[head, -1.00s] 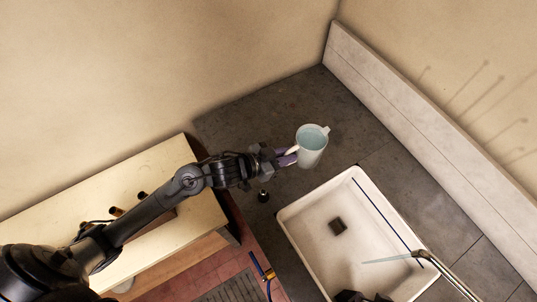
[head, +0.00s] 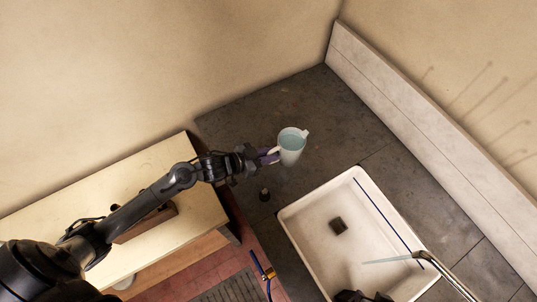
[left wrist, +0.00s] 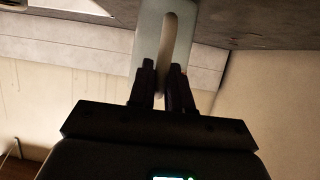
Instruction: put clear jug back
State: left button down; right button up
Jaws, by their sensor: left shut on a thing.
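The clear jug (head: 292,149) is pale and translucent, with bluish contents near its rim, and looks upright in the head view. My left gripper (head: 270,157) is shut on its handle, on the jug's left side. In the left wrist view the jug (left wrist: 150,38) shows beyond the fingertips of my left gripper (left wrist: 168,75), with the handle between them. The jug is over the dark grey counter (head: 270,105); I cannot tell whether its base touches it. My right gripper cannot be made out; only a dark part shows at the bottom edge of the head view.
A white sink (head: 313,235) with a dark drain and a metal tap (head: 445,272) is at the lower right. A small dark object (head: 264,194) stands left of the sink. A cream bench (head: 160,170) lies under my left arm. The counter's back corner is clear.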

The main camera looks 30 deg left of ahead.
pick_arm(q)
jog(key=shift+w, duration=0.1)
jog(key=shift+f, duration=0.15)
jog(key=c, duration=1.1)
grip_release()
jog(key=shift+f, duration=0.1)
jog(key=shift+o, duration=0.2)
jog(key=v, duration=1.2)
jog(key=s+d+f+n+g+y, duration=0.1)
jog(key=s+d+n+g+y, duration=0.1)
jog(key=s, duration=0.4)
jog(key=s+d+f+n+g+y, duration=0.1)
jog(key=s+d+n+g+y, duration=0.1)
jog(key=s, duration=0.5)
jog(key=d+g+y, duration=0.1)
jog(key=g+y, duration=0.1)
jog(key=g, duration=0.1)
jog(key=shift+d+f+g+y+p, duration=0.2)
jog(key=shift+f+g+y+p, duration=0.1)
jog(key=shift+f+g+y, duration=0.1)
